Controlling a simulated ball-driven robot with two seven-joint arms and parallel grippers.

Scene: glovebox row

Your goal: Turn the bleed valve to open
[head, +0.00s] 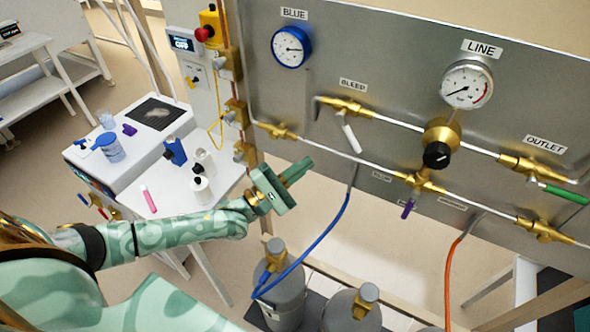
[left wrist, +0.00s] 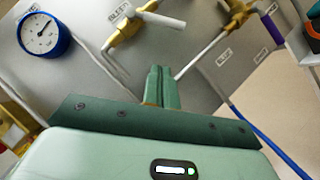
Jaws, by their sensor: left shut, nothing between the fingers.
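The bleed valve (head: 347,106) is a brass valve under the BLEED label (head: 352,85) on the grey panel. Its white lever (head: 350,136) hangs down from it, across the line of the pipe. In the left wrist view the valve (left wrist: 124,26) is at the top, with the white lever (left wrist: 164,20) pointing right. My left gripper (head: 306,166) is shut and empty, to the left of and below the lever, apart from it. Its closed fingers (left wrist: 158,75) show below the lever in the left wrist view. My right gripper is not in view.
A blue-rimmed gauge (head: 291,47) is above left of the valve. A brass regulator (head: 441,137) with a black knob is to its right. A lower pipe carries a purple-handled valve (head: 408,208). A blue hose (head: 335,222) hangs below, near gas cylinders (head: 286,297).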

